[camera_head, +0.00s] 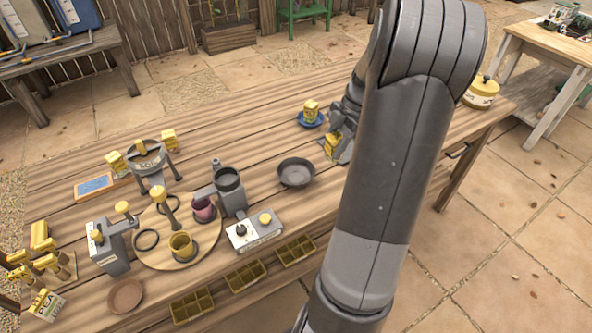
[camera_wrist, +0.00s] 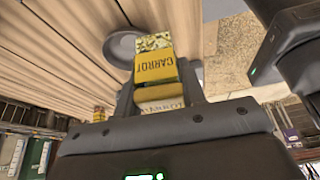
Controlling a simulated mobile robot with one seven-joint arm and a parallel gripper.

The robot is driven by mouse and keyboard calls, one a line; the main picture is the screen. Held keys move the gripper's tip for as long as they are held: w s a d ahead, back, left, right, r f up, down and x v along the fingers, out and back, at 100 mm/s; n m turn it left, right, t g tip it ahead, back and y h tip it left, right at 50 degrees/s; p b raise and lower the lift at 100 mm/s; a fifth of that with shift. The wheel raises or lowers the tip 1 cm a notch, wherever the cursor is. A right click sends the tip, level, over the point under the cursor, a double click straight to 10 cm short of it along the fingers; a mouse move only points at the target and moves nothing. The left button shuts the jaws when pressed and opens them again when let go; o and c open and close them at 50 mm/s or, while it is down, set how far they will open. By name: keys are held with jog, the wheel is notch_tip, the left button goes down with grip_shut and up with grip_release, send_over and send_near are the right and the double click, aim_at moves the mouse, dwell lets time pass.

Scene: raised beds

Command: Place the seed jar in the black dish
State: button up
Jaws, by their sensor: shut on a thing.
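In the head view the yellow jar (camera_head: 331,146) shows beside my gripper (camera_head: 339,141), partly hidden by my arm. The black dish (camera_head: 297,172) is round, shallow and empty on the table, nearer the camera and left of the jar.
A blue dish (camera_head: 313,121) holding a yellow container (camera_head: 311,107) stands just behind the gripper. A grey grinder-like device (camera_head: 230,190) and a control box (camera_head: 254,232) stand left of the black dish. Seedling trays (camera_head: 296,250) lie along the front edge.

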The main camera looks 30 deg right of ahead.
jog(key=shift+s+a+n+g, duration=0.2)
jog(key=shift+s+n, duration=0.1)
jog(key=shift+s, duration=0.15)
jog(key=shift+s+a+n+g, duration=0.1)
jog(key=shift+s+a+n, duration=0.05)
jog(key=shift+s+n, duration=0.2)
send_near(290, 181)
jog(key=shift+a+r, duration=0.15)
jog(key=shift+a, duration=0.65)
jog(key=shift+f, duration=1.95)
jog(key=shift+f, duration=0.15)
jog(key=o, duration=1)
jog(key=shift+o, duration=0.2)
